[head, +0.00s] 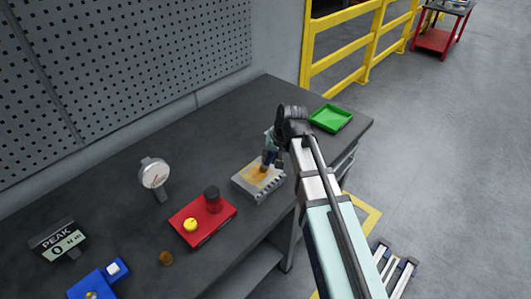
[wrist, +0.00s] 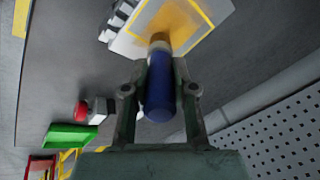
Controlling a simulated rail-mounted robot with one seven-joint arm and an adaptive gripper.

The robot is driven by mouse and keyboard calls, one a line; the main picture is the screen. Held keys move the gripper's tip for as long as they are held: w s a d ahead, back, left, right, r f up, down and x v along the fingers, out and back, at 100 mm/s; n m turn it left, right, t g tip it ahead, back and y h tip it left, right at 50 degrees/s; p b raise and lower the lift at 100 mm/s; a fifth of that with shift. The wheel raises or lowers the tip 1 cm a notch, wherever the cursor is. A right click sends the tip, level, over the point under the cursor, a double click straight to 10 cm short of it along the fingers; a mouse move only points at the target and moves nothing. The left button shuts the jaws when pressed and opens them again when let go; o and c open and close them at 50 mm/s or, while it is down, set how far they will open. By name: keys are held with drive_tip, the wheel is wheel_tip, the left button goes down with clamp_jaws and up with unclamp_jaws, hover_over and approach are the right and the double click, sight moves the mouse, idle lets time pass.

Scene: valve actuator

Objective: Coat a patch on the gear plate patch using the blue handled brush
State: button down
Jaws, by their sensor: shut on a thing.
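The gear plate (head: 248,187) lies on the dark workbench, a pale grey block with toothed edge and an amber-coated patch (head: 260,174) on top. In the wrist view the plate (wrist: 128,42) is at the top, with the amber patch (wrist: 181,22) inside a yellow outline. My gripper (wrist: 160,92) is shut on the blue handled brush (wrist: 161,88), whose head end points at the patch and overlaps it in view. In the head view my gripper (head: 270,150) is above the plate's far side.
A green tray (head: 331,118) is at the bench's right end. A red tray (head: 203,235) holds a dark red jar and a yellow knob. A dial gauge (head: 154,174), a torque display (head: 58,240) and a blue block (head: 97,283) are leftward. A pegboard wall backs the bench.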

drive_tip(key=p+v, duration=0.5)
drive_tip(key=v, duration=0.3)
drive_tip(key=shift+r, duration=0.25)
drive_tip(key=shift+f, duration=0.1)
idle(0.8)
